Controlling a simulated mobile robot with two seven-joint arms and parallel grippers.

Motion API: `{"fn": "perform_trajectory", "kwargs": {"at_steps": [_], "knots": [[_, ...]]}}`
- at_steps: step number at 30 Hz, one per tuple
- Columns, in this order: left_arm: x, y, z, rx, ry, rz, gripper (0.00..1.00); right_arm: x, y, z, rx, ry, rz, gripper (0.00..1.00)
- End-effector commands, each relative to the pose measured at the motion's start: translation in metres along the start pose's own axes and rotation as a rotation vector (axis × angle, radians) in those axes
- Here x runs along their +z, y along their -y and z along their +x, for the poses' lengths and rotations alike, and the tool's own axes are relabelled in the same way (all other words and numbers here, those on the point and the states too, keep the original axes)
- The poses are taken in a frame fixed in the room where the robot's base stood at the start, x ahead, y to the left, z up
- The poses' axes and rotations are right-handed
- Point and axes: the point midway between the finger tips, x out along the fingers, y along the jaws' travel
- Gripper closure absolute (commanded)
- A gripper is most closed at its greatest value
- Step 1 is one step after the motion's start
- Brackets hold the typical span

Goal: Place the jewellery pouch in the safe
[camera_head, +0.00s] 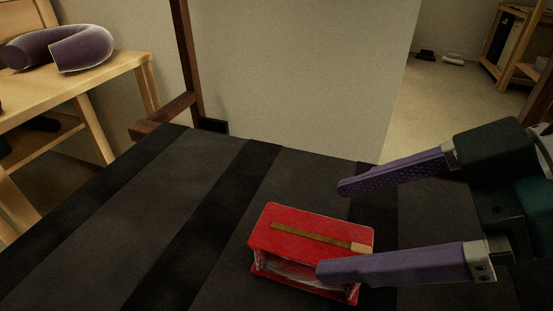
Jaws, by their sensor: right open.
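A red item with a tan strap across its top, which I take to be the jewellery pouch (290,227), sits on a dark striped surface. Its side looks pale and shiny, as if wrapped or creased. My right gripper (327,229) comes in from the right, open and empty. Its near purple finger overlaps the pouch's lower right corner in the picture, and its far finger is behind and above the pouch's right end. I cannot tell whether a finger touches it. My left gripper is not in view. I cannot make out a safe.
The dark striped surface (195,215) is clear left of the pouch. A pale wall (300,75) and a brown wooden post (187,50) stand behind. A purple neck pillow (80,50) lies on a wooden table (110,75) at left. A wooden shelf (520,72) stands far right.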

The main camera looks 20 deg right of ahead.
Motion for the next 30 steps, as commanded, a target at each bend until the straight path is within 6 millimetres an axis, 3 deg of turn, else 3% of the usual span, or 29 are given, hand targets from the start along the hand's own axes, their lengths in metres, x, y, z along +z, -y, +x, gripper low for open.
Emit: {"fn": "perform_trajectory", "kwargs": {"at_steps": [3,8,18,26,30], "knots": [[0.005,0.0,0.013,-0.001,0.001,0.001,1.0,0.003,0.0,0.02,-0.001,-0.005,0.003,0.0],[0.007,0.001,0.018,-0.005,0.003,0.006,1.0,0.002,0.001,0.031,-0.001,-0.003,0.001,0.0],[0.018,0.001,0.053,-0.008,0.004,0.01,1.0,0.007,0.004,0.077,0.0,-0.003,0.002,0.0],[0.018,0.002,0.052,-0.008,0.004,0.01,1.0,0.005,0.004,0.08,0.0,0.002,0.001,0.0],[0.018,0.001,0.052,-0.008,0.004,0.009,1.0,0.005,0.004,0.079,0.0,0.002,0.001,0.12]]}}
